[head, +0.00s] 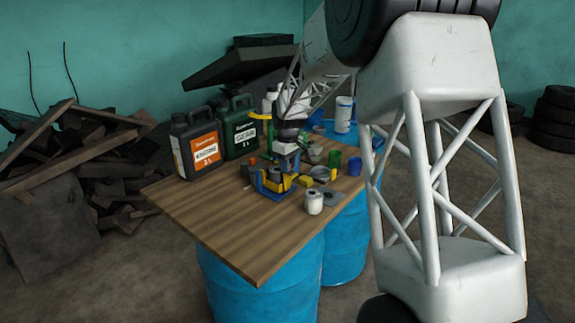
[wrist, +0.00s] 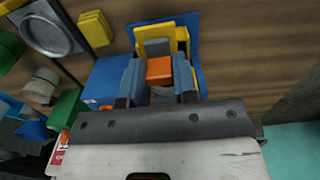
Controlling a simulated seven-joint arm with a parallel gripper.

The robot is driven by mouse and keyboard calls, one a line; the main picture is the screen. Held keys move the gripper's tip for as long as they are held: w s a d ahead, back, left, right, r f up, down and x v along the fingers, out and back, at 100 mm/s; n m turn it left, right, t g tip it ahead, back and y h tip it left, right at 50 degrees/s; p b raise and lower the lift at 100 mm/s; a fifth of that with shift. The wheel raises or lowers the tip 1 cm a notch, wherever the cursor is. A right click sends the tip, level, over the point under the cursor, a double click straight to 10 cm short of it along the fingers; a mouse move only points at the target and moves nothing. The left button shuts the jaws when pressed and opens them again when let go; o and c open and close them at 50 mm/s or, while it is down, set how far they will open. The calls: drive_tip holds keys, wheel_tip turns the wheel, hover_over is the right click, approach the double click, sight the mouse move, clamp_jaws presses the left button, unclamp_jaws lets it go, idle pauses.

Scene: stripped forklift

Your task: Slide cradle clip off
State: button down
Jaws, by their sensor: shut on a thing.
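A blue cradle (head: 268,189) with yellow parts stands on the wooden table, directly below my gripper (head: 284,166). In the wrist view the cradle's blue back plate (wrist: 194,44) stands behind a yellow frame (wrist: 141,41). An orange block (wrist: 159,70), possibly the clip, sits inside the yellow frame. My gripper's two grey-blue fingers (wrist: 158,83) are on either side of the orange block and shut on it. The fingertips' exact contact and the block's underside are hidden.
The table's front left (head: 225,225) is clear.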

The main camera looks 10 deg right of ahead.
sight(291, 172)
drive_tip(key=shift+s+d, duration=0.5)
drive_tip(key=shift+d, duration=0.05)
drive_tip(key=c, duration=0.9)
unclamp_jaws()
drive_tip(key=shift+r, duration=3.9)
drive_tip(key=shift+s, duration=0.1)
